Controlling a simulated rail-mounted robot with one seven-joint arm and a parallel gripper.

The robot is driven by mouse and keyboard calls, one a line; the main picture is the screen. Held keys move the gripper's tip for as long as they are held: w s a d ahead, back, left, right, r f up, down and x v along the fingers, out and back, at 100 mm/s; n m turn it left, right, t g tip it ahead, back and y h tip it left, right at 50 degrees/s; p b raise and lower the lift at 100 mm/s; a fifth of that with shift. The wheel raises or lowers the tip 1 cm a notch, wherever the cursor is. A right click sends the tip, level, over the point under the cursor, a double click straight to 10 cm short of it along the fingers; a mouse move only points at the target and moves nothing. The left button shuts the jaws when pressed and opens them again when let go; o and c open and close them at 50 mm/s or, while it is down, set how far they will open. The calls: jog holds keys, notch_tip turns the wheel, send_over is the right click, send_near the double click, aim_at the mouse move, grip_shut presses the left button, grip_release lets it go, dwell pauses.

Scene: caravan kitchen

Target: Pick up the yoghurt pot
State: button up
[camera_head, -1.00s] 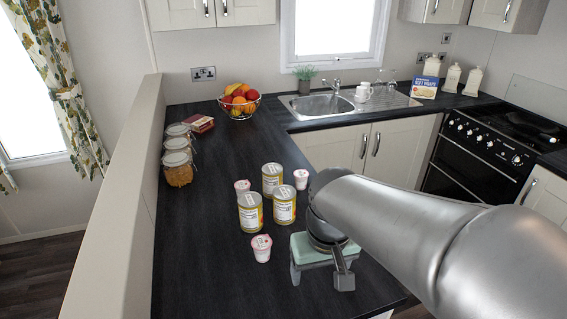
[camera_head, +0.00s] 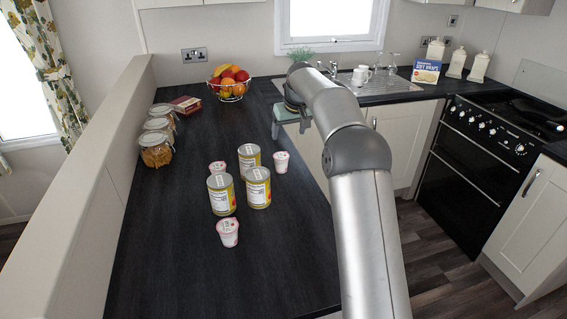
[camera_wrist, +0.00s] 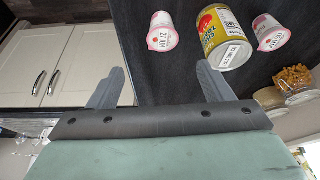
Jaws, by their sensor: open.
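Three small pink-and-white yoghurt pots stand upright on the dark counter around a cluster of three yellow-labelled cans. One pot (camera_head: 228,232) is nearest the front, one (camera_head: 217,168) is left of the cans, and one (camera_head: 281,162) is right of them. My gripper (camera_head: 290,122) is over the counter's right edge, behind the cans and apart from every pot. In the wrist view my gripper (camera_wrist: 161,88) has its two fingers spread with nothing between them. That view shows one pot (camera_wrist: 162,32) just beyond the fingers and another (camera_wrist: 268,33) at the right, with a can (camera_wrist: 222,38) between.
The cans (camera_head: 221,194) stand close among the pots. Glass jars (camera_head: 155,149) line the left wall, with a fruit basket (camera_head: 229,84) at the back. The sink (camera_head: 322,84) lies behind my gripper. The counter's front left is clear.

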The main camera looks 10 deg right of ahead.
jog(key=p, duration=0.2)
send_near(281, 156)
jog(key=x, duration=0.5)
jog(key=shift+d+f, duration=0.15)
jog(key=shift+d, duration=0.15)
jog(key=x, duration=0.1)
jog(key=p+x, duration=0.2)
jog(key=x, duration=0.1)
jog(key=shift+a, duration=0.3)
jog(key=shift+w+f, duration=0.2)
jog(key=shift+f, duration=0.35)
jog(key=c, duration=1)
